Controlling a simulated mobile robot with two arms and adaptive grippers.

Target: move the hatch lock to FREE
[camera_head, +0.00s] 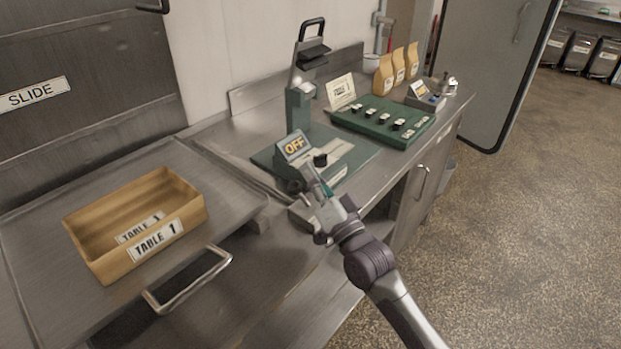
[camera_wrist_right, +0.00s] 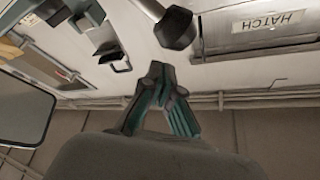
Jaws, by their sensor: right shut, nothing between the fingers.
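A plate lettered HATCH (camera_wrist_right: 274,21) shows upside down at the upper right of the right wrist view. Left of it, a dark knob (camera_wrist_right: 176,28) on a metal rod hangs into the picture; I cannot tell whether it belongs to the hatch lock. No FREE marking is readable. My right gripper (camera_head: 313,177) is shut and empty, in front of a green device with an OFF sign (camera_head: 294,147) and beside a small black knob (camera_head: 320,160). In the wrist view its fingertips (camera_wrist_right: 165,72) are together, apart from the dark knob. My left gripper is not in view.
A wooden box labelled TABLE 1 (camera_head: 92,245) stands on the left metal counter. A steel panel marked SLIDE (camera_head: 110,85) is behind it. A green board with black knobs (camera_head: 420,133) and paper bags (camera_head: 398,65) stand further right. The floor at right is clear.

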